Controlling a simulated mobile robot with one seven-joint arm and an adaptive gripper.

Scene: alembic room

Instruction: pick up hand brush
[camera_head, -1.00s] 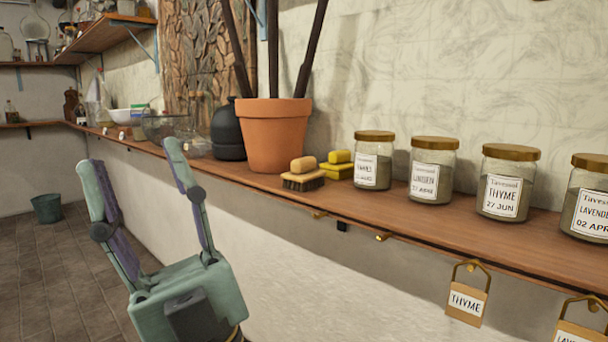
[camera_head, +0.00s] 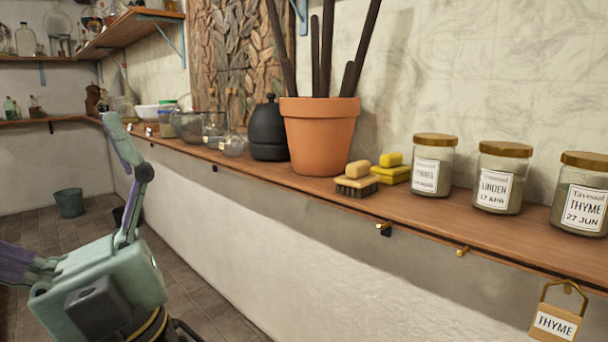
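The hand brush (camera_head: 357,181) lies on the wooden shelf, bristles down, with a light wooden body and a rounded grip on top. It sits near the shelf's front edge, just in front of a yellow sponge-like block pair (camera_head: 391,170) and to the right of the terracotta pot. My gripper (camera_head: 55,190) is at the lower left, in front of the shelf and well apart from the brush. Its fingers are spread wide and nothing is between them. One finger is partly cut off by the left picture edge.
A terracotta pot (camera_head: 320,138) with dark stalks and a black jar (camera_head: 268,132) stand left of the brush. Labelled glass jars (camera_head: 433,165) stand to its right. Hooks and a tag (camera_head: 556,322) hang below the shelf edge (camera_head: 470,235). A bucket (camera_head: 69,203) stands on the floor.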

